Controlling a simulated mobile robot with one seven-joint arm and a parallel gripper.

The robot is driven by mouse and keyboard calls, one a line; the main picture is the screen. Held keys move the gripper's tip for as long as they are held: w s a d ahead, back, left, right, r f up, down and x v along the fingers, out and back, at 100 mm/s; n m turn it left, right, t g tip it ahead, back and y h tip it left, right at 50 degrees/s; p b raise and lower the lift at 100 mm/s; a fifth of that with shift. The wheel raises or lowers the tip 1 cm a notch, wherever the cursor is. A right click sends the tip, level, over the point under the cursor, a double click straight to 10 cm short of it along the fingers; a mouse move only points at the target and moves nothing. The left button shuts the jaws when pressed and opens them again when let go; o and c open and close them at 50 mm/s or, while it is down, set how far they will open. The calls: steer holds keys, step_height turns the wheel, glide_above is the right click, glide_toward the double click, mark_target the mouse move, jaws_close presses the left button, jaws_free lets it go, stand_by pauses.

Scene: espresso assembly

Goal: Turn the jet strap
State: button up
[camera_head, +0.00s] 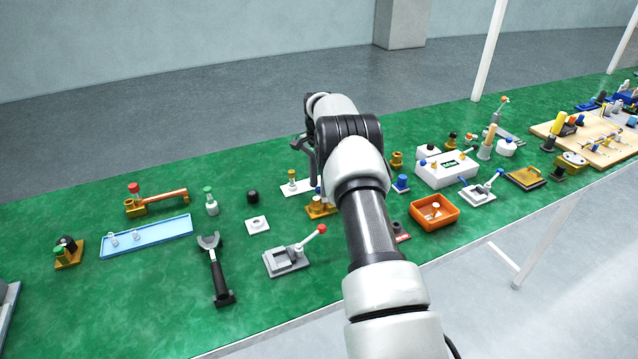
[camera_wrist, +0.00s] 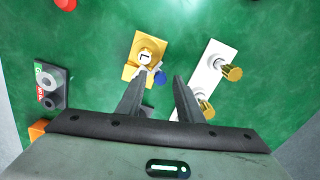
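Nothing is labelled as the jet strap, and I cannot tell for certain which part it is. In the wrist view a gold plate (camera_wrist: 131,70) carries a white round piece (camera_wrist: 146,53) with a dark mark and a blue knob (camera_wrist: 160,77). The gold piece also shows in the head view (camera_head: 318,211), partly hidden by my arm. My gripper (camera_wrist: 160,87) is open, its two dark fingers apart. The blue knob appears between the fingertips; I cannot tell the height gap or any contact. The fingertips are hidden in the head view.
A white plate (camera_wrist: 207,73) with gold studs lies close to the right finger. A grey block (camera_wrist: 49,82) is at the left. In the head view, a red-knobbed lever fixture (camera_head: 285,262) and an orange tray (camera_head: 434,223) stand nearby on the green table.

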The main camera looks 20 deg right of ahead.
mark_target(317, 190)
jaws_close()
steer(key=shift+s+a+n, duration=0.15)
steer(key=shift+a+n, duration=0.05)
steer(key=shift+n, duration=0.55)
steer(key=shift+s+a+n, duration=0.15)
steer(key=shift+a+n, duration=0.05)
steer(key=shift+n, duration=0.55)
steer(key=shift+o, duration=0.9)
jaws_free()
steer(key=shift+r, duration=0.1)
step_height(317, 190, up, 17)
steer(key=p, duration=0.2)
steer(key=shift+r+p, duration=0.15)
steer(key=shift+p, duration=0.25)
